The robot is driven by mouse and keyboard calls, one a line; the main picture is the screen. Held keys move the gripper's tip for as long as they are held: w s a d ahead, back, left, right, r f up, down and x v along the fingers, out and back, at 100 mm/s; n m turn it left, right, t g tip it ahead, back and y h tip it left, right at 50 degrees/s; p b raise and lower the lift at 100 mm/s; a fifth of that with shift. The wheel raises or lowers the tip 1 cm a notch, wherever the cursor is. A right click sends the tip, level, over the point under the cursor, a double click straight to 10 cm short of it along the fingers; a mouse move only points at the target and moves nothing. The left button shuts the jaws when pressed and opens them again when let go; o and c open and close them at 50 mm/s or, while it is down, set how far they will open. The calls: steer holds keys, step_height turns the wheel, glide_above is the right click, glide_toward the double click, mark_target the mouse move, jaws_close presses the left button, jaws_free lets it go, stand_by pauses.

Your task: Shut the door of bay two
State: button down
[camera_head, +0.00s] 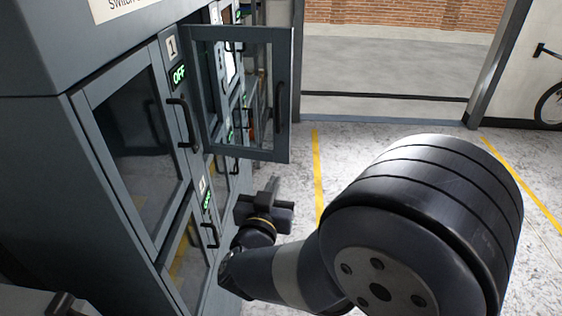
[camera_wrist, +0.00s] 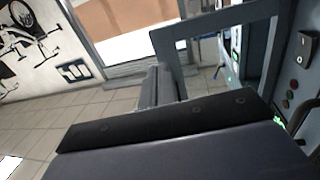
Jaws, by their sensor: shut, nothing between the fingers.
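A grey framed glass door (camera_head: 291,60) stands swung out from the cabinet, just beyond the shut door marked 1. It has a dark vertical handle (camera_head: 280,108) near its free edge. I cannot read a bay number for it. Its frame also shows in the wrist view (camera_wrist: 215,32), above and right of the fingers. My gripper (camera_head: 272,184) is shut and empty, below the open door's lower edge and in front of the cabinet. In the wrist view the fingers (camera_wrist: 156,84) appear close to the door frame; I cannot tell whether they touch.
The grey cabinet (camera_head: 45,150) fills the left side. Its upper near door (camera_head: 125,140), with an OFF sign (camera_head: 179,75), is shut. A lower door (camera_head: 187,260) with a handle is below. Speckled floor with yellow lines (camera_head: 317,165) is open to the right; a doorway lies beyond.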

mark_target(284, 156)
steer(key=w, duration=0.3)
steer(key=w+d+p, duration=0.1)
steer(key=w, duration=0.3)
steer(key=shift+w+d, duration=0.2)
steer(key=shift+w, duration=0.25)
